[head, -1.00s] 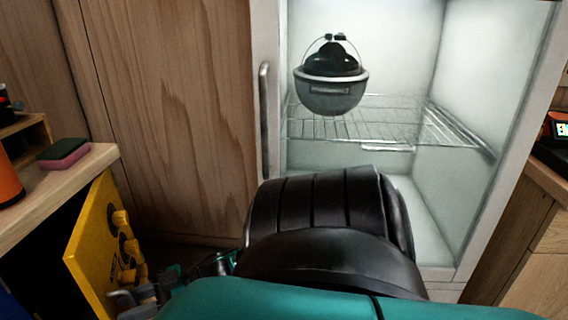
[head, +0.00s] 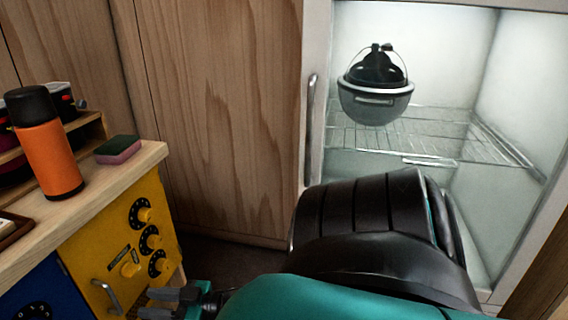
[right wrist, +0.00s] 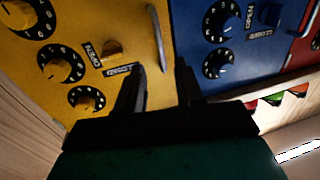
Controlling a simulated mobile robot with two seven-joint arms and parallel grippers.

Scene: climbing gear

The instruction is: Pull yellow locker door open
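The yellow locker door (head: 115,245) is at the lower left in the head view, its face in line with the blue door beside it, so it looks shut. It carries black dials with yellow knobs and a grey bar handle (head: 107,297). The handle also shows in the right wrist view (right wrist: 157,38). My right gripper (head: 150,303) is just right of the handle in the head view. In the right wrist view its fingers (right wrist: 160,68) are apart, with the handle between and beyond the tips; contact cannot be told. My left gripper is out of view.
A blue door (head: 35,290) adjoins the yellow one. On the wooden top (head: 100,185) stand an orange flask (head: 48,150) and a green-pink sponge (head: 118,149).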

